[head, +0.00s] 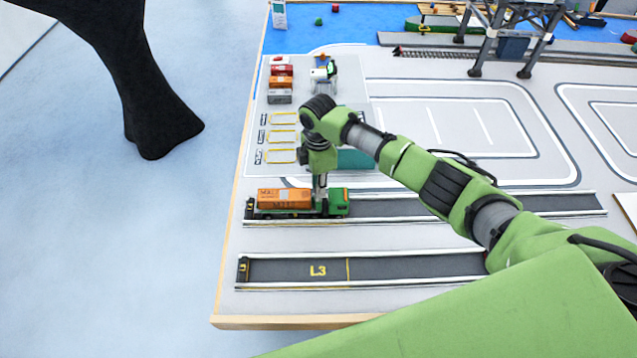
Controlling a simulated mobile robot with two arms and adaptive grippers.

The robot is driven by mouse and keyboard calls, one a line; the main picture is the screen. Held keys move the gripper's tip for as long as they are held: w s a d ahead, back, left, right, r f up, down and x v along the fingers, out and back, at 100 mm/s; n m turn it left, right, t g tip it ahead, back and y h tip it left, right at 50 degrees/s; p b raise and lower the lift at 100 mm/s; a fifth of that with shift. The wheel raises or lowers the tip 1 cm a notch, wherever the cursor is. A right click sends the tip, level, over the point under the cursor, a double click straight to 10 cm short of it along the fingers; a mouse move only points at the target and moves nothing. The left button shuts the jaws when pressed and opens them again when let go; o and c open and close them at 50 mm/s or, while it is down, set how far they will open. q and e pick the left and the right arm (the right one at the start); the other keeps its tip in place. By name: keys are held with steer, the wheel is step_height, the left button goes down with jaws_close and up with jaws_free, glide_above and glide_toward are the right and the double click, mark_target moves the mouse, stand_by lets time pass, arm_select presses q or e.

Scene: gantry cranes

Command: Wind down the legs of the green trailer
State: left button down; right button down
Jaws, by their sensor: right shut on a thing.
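The green truck (340,203) stands in a dark lane on the table, its cab to the right. Its trailer (285,213) carries an orange container (284,198). My right gripper (321,204) points down at the front end of the trailer, just behind the cab. It is shut on a small part there; the fingertips and that part are too small and covered to make out. The trailer's legs cannot be made out. My left gripper is not in view.
Lane L3 (370,270) in front of the truck is empty. Small coloured blocks (280,83) stand behind, near the table's left edge. A grey gantry crane (512,42) stands at the back right. A black shape (140,80) is at upper left, off the table.

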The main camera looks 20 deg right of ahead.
steer(key=m+p, duration=0.2)
steer(key=m, duration=0.2)
steer(key=shift+r, duration=0.15)
steer(key=m+p, duration=0.2)
steer(key=m, duration=0.2)
steer(key=shift+m+p, duration=0.3)
steer(key=shift+p, duration=0.05)
steer(key=m+p, duration=0.1)
steer(key=m, duration=0.2)
steer(key=shift+m, duration=0.3)
steer(key=m+p, duration=0.1)
steer(key=m, duration=0.1)
steer(key=shift+m, duration=0.3)
steer(key=m, duration=0.4)
steer(key=shift+m, duration=0.3)
steer(key=m, duration=0.5)
steer(key=shift+s+f, duration=0.1)
steer(key=shift+f, duration=0.1)
steer(key=m, duration=0.5)
steer(key=shift+s+m, duration=0.15)
steer(key=shift+m, duration=0.25)
steer(key=m, duration=0.4)
steer(key=shift+s+a+f+m, duration=0.1)
steer(key=shift+m, duration=0.3)
